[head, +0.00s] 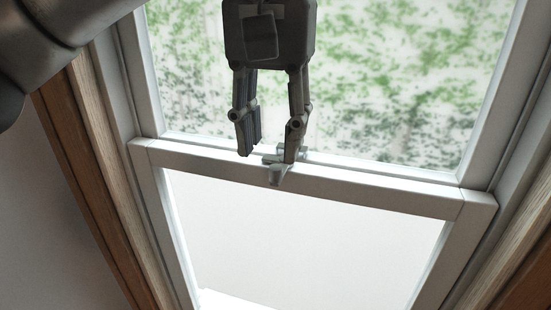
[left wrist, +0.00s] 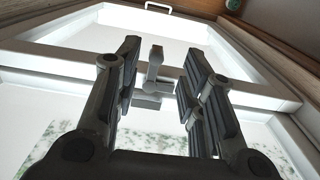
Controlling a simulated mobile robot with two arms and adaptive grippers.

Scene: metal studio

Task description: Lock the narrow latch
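The narrow latch (head: 279,173) is a small pale grey piece on top of the white window's middle rail (head: 371,187). Its lever sticks out over the rail's near side in the head view. My left gripper (head: 268,152) is open, with its fingers pointing down at the latch. The right-hand finger hides part of the latch. In the left wrist view the latch (left wrist: 153,74) shows in the gap between the spread fingers of my left gripper (left wrist: 162,58). I cannot tell whether a finger touches it. My right gripper is not in view.
The upper pane (head: 400,80) shows blurred greenery behind my left gripper. The lower pane (head: 300,230) is bright and plain. A wooden frame (head: 95,150) borders the window. The left wrist view shows a pale handle (left wrist: 158,7) at the far edge. The rail beside the latch is clear.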

